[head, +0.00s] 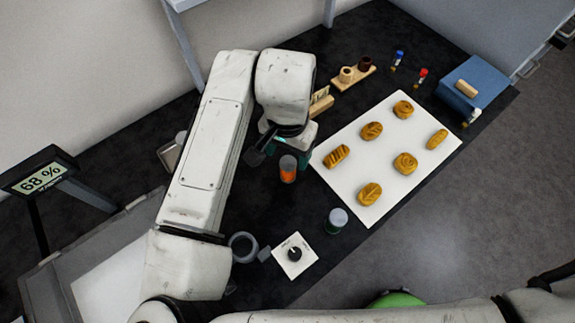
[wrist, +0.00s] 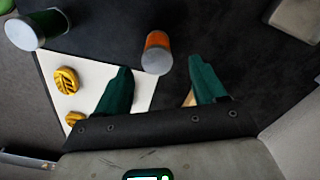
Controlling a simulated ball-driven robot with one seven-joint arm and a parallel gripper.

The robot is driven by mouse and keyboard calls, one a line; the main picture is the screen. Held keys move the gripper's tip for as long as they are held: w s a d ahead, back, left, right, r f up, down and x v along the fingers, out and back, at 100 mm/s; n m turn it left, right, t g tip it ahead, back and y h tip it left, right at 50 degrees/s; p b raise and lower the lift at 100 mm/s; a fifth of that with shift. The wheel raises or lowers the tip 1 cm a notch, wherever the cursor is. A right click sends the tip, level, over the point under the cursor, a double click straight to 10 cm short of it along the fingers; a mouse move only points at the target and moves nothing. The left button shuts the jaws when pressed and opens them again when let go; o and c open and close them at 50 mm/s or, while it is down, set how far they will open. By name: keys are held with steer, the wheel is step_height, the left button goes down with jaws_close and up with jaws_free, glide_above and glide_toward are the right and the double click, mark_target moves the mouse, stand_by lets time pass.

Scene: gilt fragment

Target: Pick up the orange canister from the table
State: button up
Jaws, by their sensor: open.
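The orange canister (head: 288,176) stands upright on the black table (head: 262,215), just left of a white sheet. It has a grey lid. In the wrist view the canister (wrist: 158,41) shows top centre, its lid towards me. My gripper (wrist: 160,68) is open and empty, with two dark green fingers. In the wrist view the canister shows in the gap between the fingertips, a little beyond them. In the head view my gripper (head: 284,153) is close to the canister's lid, and my arm hides part of it. I cannot tell the exact height between them.
The white sheet (head: 370,210) carries several golden bread-like pieces. A green jar with a grey lid (head: 336,221) stands nearer the front. A white dial plate (head: 294,255) and grey ring (head: 243,247) lie front left. A wooden holder (head: 352,77), small vials and a blue box (head: 475,84) are further back.

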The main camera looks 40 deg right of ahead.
mark_target(289, 162)
steer(key=shift+s+f+p, duration=0.15)
steer(key=shift+f+p, duration=0.25)
steer(key=shift+f, duration=1.8)
steer(key=c, duration=1.2)
steer(key=shift+o, duration=0.2)
steer(key=shift+r, duration=0.1)
